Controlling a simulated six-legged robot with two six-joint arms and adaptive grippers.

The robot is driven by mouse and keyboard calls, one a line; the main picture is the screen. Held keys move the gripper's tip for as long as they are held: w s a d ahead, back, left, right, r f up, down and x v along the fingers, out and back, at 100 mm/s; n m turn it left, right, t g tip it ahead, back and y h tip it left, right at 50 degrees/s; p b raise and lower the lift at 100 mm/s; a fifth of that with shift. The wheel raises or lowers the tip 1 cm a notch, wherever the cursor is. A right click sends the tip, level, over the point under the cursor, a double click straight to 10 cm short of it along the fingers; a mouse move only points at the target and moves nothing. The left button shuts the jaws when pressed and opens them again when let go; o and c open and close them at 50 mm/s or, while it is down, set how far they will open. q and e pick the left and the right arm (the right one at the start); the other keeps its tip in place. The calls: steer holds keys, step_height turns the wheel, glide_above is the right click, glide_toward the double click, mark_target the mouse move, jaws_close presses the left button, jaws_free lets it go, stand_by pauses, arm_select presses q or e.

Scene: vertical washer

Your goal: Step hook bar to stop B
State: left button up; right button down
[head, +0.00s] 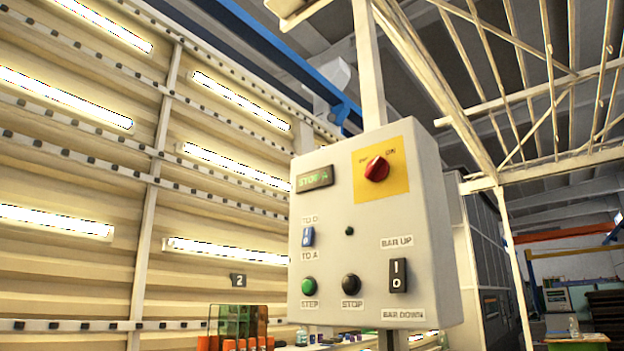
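A grey control box (369,232) hangs in the middle of the head view on a pale post. A small display (314,179) at its upper left reads what looks like "STOP A" in green. A red rotary knob (376,169) sits on a yellow plate. A blue rocker (308,237) sits between the labels "TO D" and "TO A". Below it are a green STEP button (309,286) and a black STOP button (351,285). The hook bar cannot be made out. Neither gripper is in view.
A ribbed cream wall (90,190) with lit tubes fills the left. Orange-capped items and a greenish clear box (238,322) stand below left of the control box. White framework (510,186) rises at right. The space directly before the control box is clear.

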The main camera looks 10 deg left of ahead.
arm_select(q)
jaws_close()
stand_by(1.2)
